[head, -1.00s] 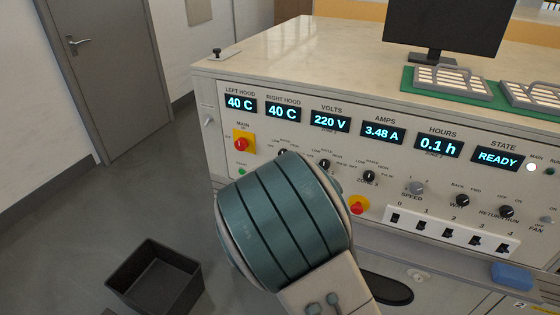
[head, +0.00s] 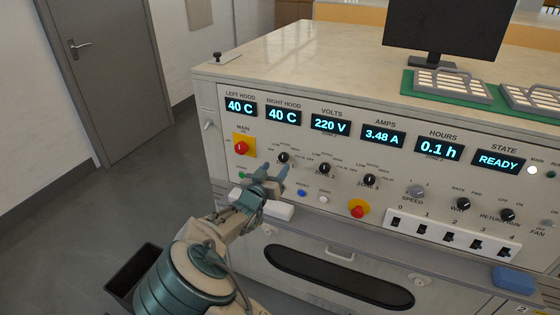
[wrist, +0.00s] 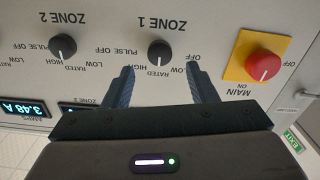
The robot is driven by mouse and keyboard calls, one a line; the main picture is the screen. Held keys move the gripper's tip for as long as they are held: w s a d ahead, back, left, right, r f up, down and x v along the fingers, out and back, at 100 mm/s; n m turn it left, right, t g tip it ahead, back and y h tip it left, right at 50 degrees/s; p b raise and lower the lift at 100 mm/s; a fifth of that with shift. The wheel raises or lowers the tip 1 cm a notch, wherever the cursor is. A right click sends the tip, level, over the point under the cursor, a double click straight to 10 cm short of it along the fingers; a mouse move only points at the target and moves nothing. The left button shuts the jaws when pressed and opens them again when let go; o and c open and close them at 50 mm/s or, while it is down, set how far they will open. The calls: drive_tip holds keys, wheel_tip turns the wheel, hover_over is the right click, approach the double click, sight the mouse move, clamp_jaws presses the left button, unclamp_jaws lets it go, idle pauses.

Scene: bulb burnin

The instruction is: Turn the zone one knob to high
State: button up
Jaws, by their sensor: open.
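The zone one knob (head: 284,157) is a small black dial on the front panel, right of the red main switch. In the wrist view, which is upside down, the zone one knob (wrist: 159,53) lies between the two fingertips in the picture. Its white mark seems to point down toward the RATED label; HIGH is just left of that. My gripper (head: 273,172) is open and empty, just below and in front of the knob. The wrist view shows its two blue fingers (wrist: 160,68) on either side, with no clear contact.
The zone two knob (wrist: 62,46) and the red main switch (wrist: 264,65) flank the zone one knob. The zone three knob (head: 370,180) and a red button (head: 358,208) sit farther right. A black bin (head: 133,275) stands on the floor.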

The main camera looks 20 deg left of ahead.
sight(282, 159)
drive_tip(key=w, duration=0.5)
drive_tip(key=shift+d, duration=0.2)
drive_tip(key=shift+s, duration=0.1)
drive_tip(key=c, duration=1)
drive_tip(key=m+b, duration=0.1)
drive_tip(key=b, duration=0.1)
drive_tip(key=m+b, duration=0.2)
drive_tip(key=shift+f+m+b, duration=0.2)
drive_tip(key=shift+m+b, duration=0.1)
drive_tip(key=m+b, duration=0.4)
drive_tip(key=shift+r, duration=0.15)
drive_tip(key=shift+b, duration=0.4)
